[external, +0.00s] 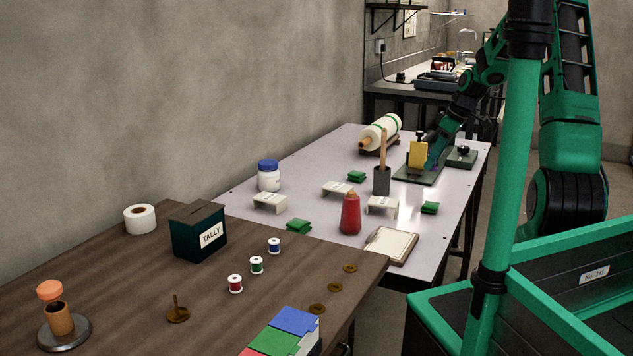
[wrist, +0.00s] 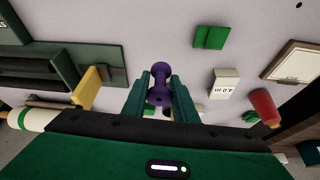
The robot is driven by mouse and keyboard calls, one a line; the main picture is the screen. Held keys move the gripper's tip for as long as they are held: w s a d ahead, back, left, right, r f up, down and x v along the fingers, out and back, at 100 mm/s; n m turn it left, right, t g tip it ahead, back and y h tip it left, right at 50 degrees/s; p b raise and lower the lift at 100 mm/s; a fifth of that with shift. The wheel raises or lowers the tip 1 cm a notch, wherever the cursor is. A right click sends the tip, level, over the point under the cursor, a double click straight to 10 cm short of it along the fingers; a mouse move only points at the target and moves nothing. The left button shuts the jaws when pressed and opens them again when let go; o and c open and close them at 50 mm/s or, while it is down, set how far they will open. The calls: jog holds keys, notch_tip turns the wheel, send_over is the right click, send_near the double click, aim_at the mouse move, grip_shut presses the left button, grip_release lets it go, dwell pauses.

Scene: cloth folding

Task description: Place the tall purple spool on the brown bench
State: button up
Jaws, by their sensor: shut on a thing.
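The tall purple spool (wrist: 160,85) shows in the wrist view, between the two fingers of my gripper (wrist: 158,95). My gripper is shut on it. In the external view my forearm reaches down over the far right of the pale table, beside a yellow block; the fingers and spool cannot be made out there. The brown bench (external: 120,230) is in the left foreground of the external view, well away from my gripper.
The bench carries a tally box (external: 198,231), a tape roll (external: 140,219), several small thread spools (external: 256,265) and coloured blocks (external: 285,333). The pale table (external: 320,160) holds a red bottle (external: 350,214), a dark cup (external: 382,181), a clipboard (external: 391,246) and folded green cloths (external: 299,226).

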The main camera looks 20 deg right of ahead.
notch_tip(320, 180, up, 14)
jog(key=a, duration=0.3)
jog(key=w+a+n, duration=0.2)
jog(key=w+a, duration=0.1)
jog(key=a, duration=0.8)
jog(key=w+a+n, duration=0.1)
jog(key=w+a, duration=0.3)
jog(key=a, duration=0.8)
jog(key=s+a+r+n+g+y, duration=0.1)
jog(key=s+a+n+g, duration=0.15)
jog(key=a, duration=2.05)
jog(key=n+g, duration=0.1)
jog(key=n, duration=0.4)
send_over(80, 295)
jog(key=d, duration=0.2)
notch_tip(80, 295, down, 5)
jog(key=shift+y, duration=0.3)
jog(key=shift+a+f, duration=0.2)
jog(key=shift+f, duration=5.4)
